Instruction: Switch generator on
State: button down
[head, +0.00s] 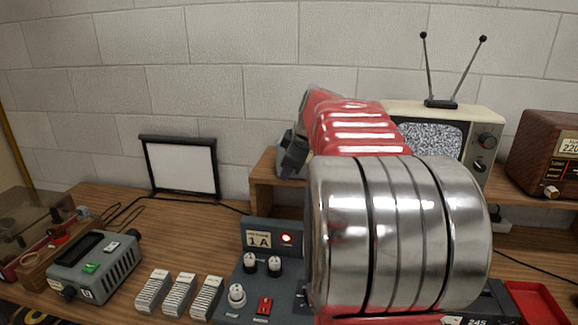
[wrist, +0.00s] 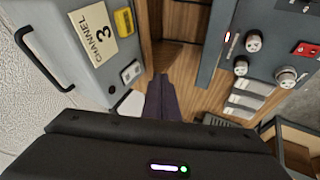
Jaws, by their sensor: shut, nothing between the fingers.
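No label reading "generator" shows, so I cannot tell for certain which device it is. A dark grey control panel (head: 250,290) marked "1 A" has a lit red lamp (head: 287,239), several pale knobs and a red switch (head: 265,306). In the wrist view the panel (wrist: 262,25) is at upper right, with its red switch (wrist: 305,49) near the right edge. A grey box (wrist: 100,55) marked "CHANNEL 3" has a yellow switch (wrist: 124,21) and is at upper left. My gripper (wrist: 160,80) is shut and empty, between box and panel. In the head view it (head: 290,155) is partly hidden by my arm.
A grey device (head: 95,270) with a green button is at left, beside several white ribbed blocks (head: 180,294). A framed white screen (head: 180,167) stands behind. A television (head: 440,130) and brown radio (head: 545,150) stand on a shelf. My arm hides the centre right.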

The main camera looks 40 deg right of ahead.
jog(key=shift+w+d+f, duration=0.1)
jog(key=shift+w+d, duration=0.4)
jog(key=shift+d, duration=0.2)
jog(key=shift+w+d+f, duration=0.1)
jog(key=shift+w+d, duration=0.35)
jog(key=shift+d, duration=0.2)
jog(key=shift+w+d, duration=0.15)
jog(key=shift+d, duration=0.05)
jog(key=shift+r, duration=0.1)
jog(key=shift+r, duration=0.7)
